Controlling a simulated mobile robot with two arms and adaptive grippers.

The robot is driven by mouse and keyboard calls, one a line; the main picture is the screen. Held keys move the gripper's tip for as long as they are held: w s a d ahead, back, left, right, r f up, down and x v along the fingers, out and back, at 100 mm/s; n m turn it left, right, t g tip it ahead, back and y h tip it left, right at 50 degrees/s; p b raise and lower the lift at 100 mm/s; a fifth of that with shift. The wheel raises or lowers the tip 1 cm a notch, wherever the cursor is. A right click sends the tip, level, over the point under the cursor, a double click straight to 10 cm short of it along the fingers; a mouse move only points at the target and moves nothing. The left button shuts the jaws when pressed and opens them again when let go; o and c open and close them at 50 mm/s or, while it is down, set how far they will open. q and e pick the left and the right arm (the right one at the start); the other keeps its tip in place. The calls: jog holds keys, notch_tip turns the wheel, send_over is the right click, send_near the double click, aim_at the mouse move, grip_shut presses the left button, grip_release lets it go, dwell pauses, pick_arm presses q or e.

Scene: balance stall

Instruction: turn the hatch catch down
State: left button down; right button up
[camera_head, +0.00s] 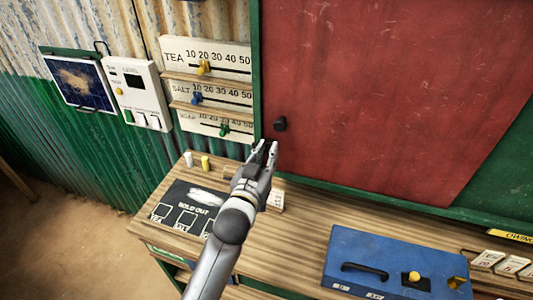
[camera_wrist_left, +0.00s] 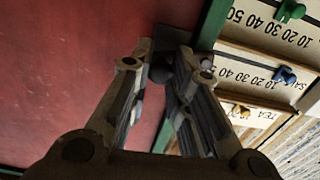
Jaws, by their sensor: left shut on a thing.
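The hatch is a large red panel (camera_head: 380,85) in a green frame. Its catch (camera_head: 280,124) is a small black piece near the panel's lower left edge. My left gripper (camera_head: 265,147) reaches up to the catch from below, its fingertips overlapping the area just under the black knob. In the left wrist view the dark catch (camera_wrist_left: 161,74) sits between the fingertips, and the gripper is shut on it. The fingers partly hide the catch, so its exact angle is hard to tell. My right gripper is not in view.
Slider boards (camera_head: 208,58) for tea, salt and another item hang left of the hatch, close to my left gripper. A wooden counter (camera_head: 300,215) runs below. It carries a sold-out board (camera_head: 190,208), small weights and a blue box (camera_head: 390,262) with a handle.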

pick_arm(q)
jog(key=shift+d+f+m, duration=0.1)
jog(key=shift+f+m, duration=0.25)
jog(key=shift+m, duration=0.45)
jog(key=shift+f+m, duration=0.3)
jog(key=shift+m, duration=0.5)
jog(key=c, duration=1.3)
grip_release()
jog(key=shift+s, duration=0.1)
jog(key=v, duration=1.2)
jog(key=shift+r, duration=0.1)
